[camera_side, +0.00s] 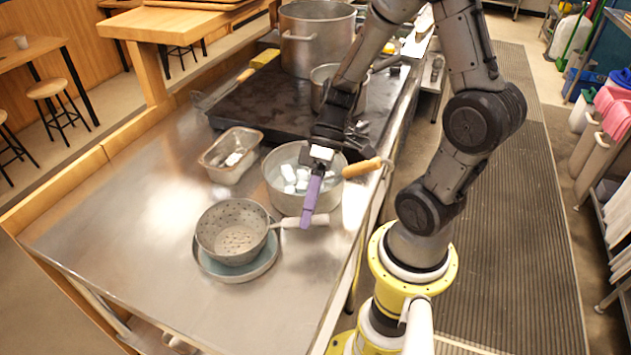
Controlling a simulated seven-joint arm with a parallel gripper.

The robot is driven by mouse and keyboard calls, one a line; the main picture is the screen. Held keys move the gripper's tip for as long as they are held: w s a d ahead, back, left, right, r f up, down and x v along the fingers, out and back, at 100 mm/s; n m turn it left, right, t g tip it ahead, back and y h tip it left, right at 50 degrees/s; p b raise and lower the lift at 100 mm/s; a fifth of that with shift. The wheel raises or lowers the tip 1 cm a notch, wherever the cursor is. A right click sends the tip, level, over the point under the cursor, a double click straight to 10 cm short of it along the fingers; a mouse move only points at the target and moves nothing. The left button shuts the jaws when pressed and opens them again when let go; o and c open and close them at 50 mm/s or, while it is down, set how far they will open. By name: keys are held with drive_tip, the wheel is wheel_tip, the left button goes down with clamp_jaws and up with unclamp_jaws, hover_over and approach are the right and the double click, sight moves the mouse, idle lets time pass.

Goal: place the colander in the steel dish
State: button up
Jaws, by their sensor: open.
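The grey colander (214,232), with holes in its wall and a pale handle (290,222) pointing right, is at the front of the steel counter. It is over a shallow round dish (240,277) with a grey rim and blue-grey inside, and looks set down in it; the contact is hidden. I take this for the steel dish. The colander looks about upright and hides most of the dish's inside. My gripper (308,218), with purple fingers, points down at the handle's right end. It is open; whether a finger touches the handle I cannot tell.
Behind the gripper stands a round metal pan (272,185) holding several white blocks, with a wooden handle (361,168) beside it. A rectangular tin (216,172) is to its left. Large pots (318,48) stand on the dark stove top behind. The counter's left side is clear.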

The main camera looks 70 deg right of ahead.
drive_tip(key=v, duration=1.1)
drive_tip(key=shift+a, duration=0.1)
drive_tip(key=s+a+r+m+t+h, duration=0.2)
drive_tip(key=s+a+r+t+h, duration=0.1)
drive_tip(key=h, duration=0.5)
drive_tip(key=shift+s+a+r+t, duration=0.35)
drive_tip(key=shift+s+r+t, duration=0.15)
drive_tip(key=shift+r+t, duration=0.9)
drive_tip(key=shift+r, duration=0.1)
